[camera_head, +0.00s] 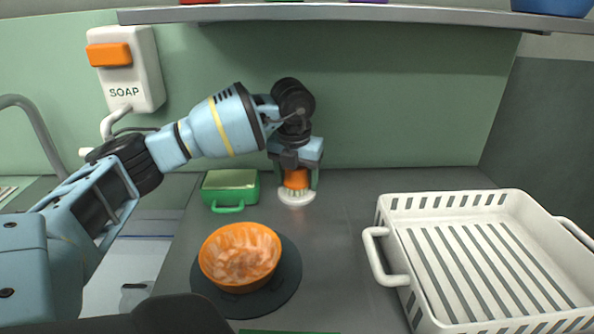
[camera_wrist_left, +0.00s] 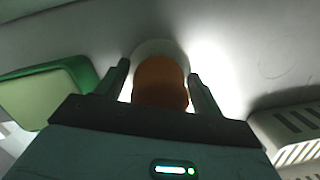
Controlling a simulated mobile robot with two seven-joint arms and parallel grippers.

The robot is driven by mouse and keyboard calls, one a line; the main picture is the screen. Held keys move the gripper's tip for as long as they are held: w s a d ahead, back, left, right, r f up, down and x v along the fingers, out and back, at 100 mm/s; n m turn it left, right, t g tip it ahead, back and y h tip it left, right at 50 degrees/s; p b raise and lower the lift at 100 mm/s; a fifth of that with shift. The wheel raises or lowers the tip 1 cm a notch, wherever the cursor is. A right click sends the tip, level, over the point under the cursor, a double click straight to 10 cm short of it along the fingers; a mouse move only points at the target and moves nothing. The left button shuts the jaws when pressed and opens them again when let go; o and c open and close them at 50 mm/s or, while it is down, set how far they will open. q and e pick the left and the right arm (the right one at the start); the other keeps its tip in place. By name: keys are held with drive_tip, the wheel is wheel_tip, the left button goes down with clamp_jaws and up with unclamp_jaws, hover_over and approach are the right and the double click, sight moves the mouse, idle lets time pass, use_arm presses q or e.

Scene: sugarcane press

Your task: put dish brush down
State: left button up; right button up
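The dish brush has an orange handle (camera_head: 296,179) and a round white bristle head (camera_head: 297,197). It stands upright on the grey counter (camera_head: 345,235), bristles down, near the back wall. My left gripper (camera_head: 296,184) points down with one finger on each side of the handle. In the left wrist view the orange handle (camera_wrist_left: 161,82) sits between the two fingers (camera_wrist_left: 162,82), with narrow bright gaps beside it. The fingers look open and apart from the handle. My right gripper is not in view.
A green container (camera_head: 230,185) stands just left of the brush. An orange bowl (camera_head: 240,254) with foamy contents sits on a dark round mat (camera_head: 287,279) in front. A white dish rack (camera_head: 395,268) is at right. A soap dispenser (camera_head: 140,75) and shelf (camera_head: 400,14) are above.

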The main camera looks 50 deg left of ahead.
use_arm(q)
drive_tip(key=shift+o, duration=0.5)
drive_tip(key=shift+r, duration=0.3)
drive_tip(key=shift+s+d+r+p, duration=0.1)
drive_tip(key=shift+s+r+p, duration=0.1)
drive_tip(key=shift+r, duration=1)
drive_tip(key=shift+s+d+r+p, duration=0.15)
drive_tip(key=shift+r+p, duration=0.1)
drive_tip(key=shift+r, duration=0.9)
drive_tip(key=shift+s+d+r+p, duration=0.1)
drive_tip(key=shift+s+r+p, duration=0.1)
drive_tip(key=shift+r, duration=1)
